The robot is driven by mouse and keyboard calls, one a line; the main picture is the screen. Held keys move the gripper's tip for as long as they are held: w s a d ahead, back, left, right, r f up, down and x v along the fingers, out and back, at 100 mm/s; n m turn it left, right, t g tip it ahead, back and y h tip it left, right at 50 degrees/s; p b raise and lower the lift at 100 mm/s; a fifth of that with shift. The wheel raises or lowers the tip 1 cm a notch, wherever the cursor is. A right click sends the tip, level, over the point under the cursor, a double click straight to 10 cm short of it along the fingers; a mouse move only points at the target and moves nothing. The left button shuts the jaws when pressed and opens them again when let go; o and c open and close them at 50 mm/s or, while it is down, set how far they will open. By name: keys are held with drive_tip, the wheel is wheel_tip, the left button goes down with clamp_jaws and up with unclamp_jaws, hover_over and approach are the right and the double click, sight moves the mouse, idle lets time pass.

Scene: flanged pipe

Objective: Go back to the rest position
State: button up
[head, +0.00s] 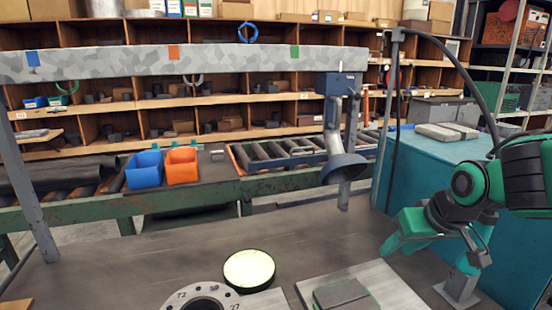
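My gripper (430,256), green and black, hangs at the right above the workbench (190,245). Its two fingers are spread wide with nothing visible between them. A grey pipe flange (174,304) with bolt holes and the numbers 72 and 27 shows at the bottom edge, partly cut off. A round pale yellow-green disc (249,268) in a dark rim sits just behind and to the right of it. A grey plate (390,288) with a dark grey block (343,293) lies to the right of the disc. My gripper is apart from all of these.
A post (462,286) stands close beside my gripper, near a teal cabinet (425,165). A grey lamp-like fixture (343,165) hangs above the bench. A beam (130,62) crosses overhead. Blue (145,170) and orange (181,166) bins stand behind. The bench's left middle is clear.

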drive_tip(key=s+d+f+m+g, duration=0.1)
drive_tip(key=s+d+m+g, duration=0.2)
drive_tip(key=s+d, duration=0.3)
drive_tip(key=s+d+f+m+g+h, duration=0.1)
drive_tip(key=s+d+m, duration=0.3)
drive_tip(key=s, duration=1.1)
drive_tip(key=d+f+g, duration=0.1)
drive_tip(key=d, duration=0.2)
drive_tip(key=shift+s+d+f+g, duration=0.15)
drive_tip(key=shift+f+g, duration=0.1)
drive_tip(key=shift+g, duration=0.15)
